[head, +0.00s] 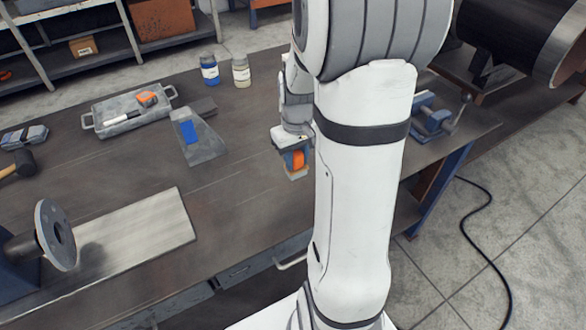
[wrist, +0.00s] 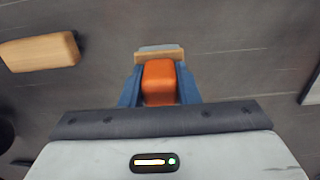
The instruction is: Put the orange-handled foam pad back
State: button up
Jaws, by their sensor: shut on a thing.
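The foam pad with the orange handle (head: 294,160) is in my gripper (head: 291,158), above the dark workbench and beside my arm. In the wrist view the orange handle (wrist: 159,83) sits between the two blue fingers of my gripper (wrist: 159,92), which are shut on its sides. A tan edge and a pale grey part of the pad (wrist: 160,50) show beyond the handle. The pad's underside is hidden in both views, and I cannot tell how far it is above the bench.
A grey metal tray (head: 91,125) holds a white marker and an orange-and-grey item. A grey wedge (head: 205,150), blue jar (head: 209,72) and cream jar (head: 241,72) stand nearby. A flanged pipe (head: 55,235) and plate (head: 150,232) are left; a blue vise (head: 432,120) is right.

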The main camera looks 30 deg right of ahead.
aim_at(296, 169)
jog(key=shift+s+a+f, duration=0.1)
jog(key=shift+f, duration=1.9)
jog(key=shift+f, duration=0.15)
jog(key=o, duration=0.9)
